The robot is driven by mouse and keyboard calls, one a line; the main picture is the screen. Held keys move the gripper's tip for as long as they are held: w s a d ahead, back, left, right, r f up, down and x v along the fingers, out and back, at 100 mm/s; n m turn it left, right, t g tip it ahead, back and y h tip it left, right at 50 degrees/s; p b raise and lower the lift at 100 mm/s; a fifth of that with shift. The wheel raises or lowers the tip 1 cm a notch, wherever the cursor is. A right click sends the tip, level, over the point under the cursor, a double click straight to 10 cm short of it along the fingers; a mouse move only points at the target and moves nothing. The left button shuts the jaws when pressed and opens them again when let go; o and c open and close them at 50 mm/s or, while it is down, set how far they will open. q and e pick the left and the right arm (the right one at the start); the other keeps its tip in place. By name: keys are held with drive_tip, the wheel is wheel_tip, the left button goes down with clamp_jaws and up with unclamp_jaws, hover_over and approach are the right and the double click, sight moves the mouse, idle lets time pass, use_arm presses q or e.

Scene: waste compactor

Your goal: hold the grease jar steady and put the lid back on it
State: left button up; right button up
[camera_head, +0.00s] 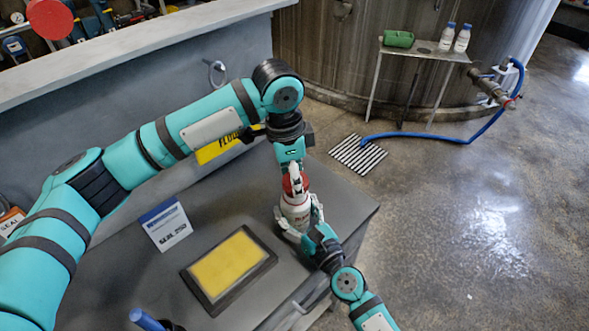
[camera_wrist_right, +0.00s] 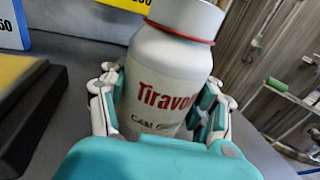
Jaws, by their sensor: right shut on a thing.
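The white grease jar (camera_head: 295,213) stands upright near the right corner of the grey bench. In the right wrist view the jar (camera_wrist_right: 165,85) shows a red-lettered label and a red ring around its neck; its top is cut off. My right gripper (camera_head: 299,222) is shut on the jar's body, a finger on each side (camera_wrist_right: 160,105). My left gripper (camera_head: 293,176) points down from above, its fingertips at the red lid (camera_head: 295,184) over the jar. The fingers partly hide the lid. I cannot tell whether they grip it or how it sits on the jar.
A yellow pad in a black tray (camera_head: 230,268) and a white-and-blue sign (camera_head: 166,224) are on the bench, left of the jar. A yellow sign (camera_head: 217,149) stands behind my left arm. A small table (camera_head: 425,51) with bottles stands beyond, by the tank. Open floor lies right.

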sight(295, 208)
idle(0.5)
use_arm(q)
drive_tip(key=shift+f, duration=0.85)
drive_tip(key=shift+f, duration=0.55)
